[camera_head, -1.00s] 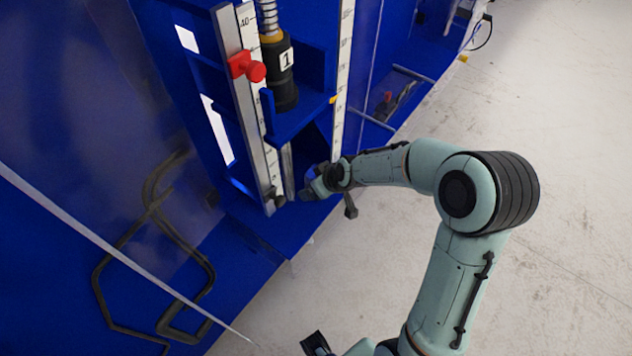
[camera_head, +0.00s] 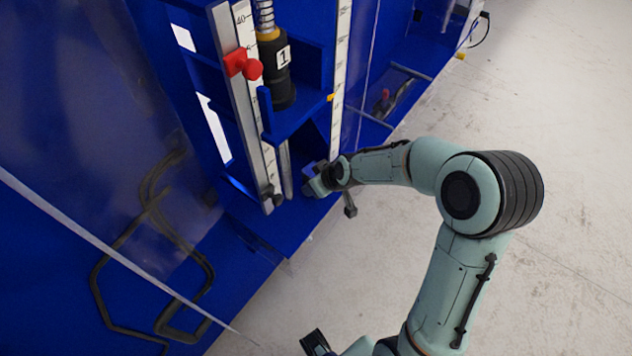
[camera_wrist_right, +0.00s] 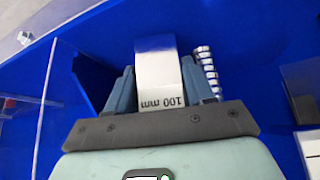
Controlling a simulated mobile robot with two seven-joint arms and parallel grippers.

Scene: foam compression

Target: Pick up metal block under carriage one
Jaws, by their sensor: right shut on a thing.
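Carriage one (camera_head: 277,78) is a black cylinder with a white "1" label below a spring, above a blue ledge. In the right wrist view, a pale metal block (camera_wrist_right: 158,70) marked "100 mm" sits between the fingers of my right gripper (camera_wrist_right: 163,88), which is shut on it. In the head view, my right gripper (camera_head: 313,183) is low in the blue frame, below and right of carriage one; the block cannot be made out there. A dark gripper tip (camera_head: 316,343), apparently my left, shows at the bottom edge; its jaw state is unclear.
Blue frame walls surround the gripper; open pale floor (camera_head: 560,200) lies right.

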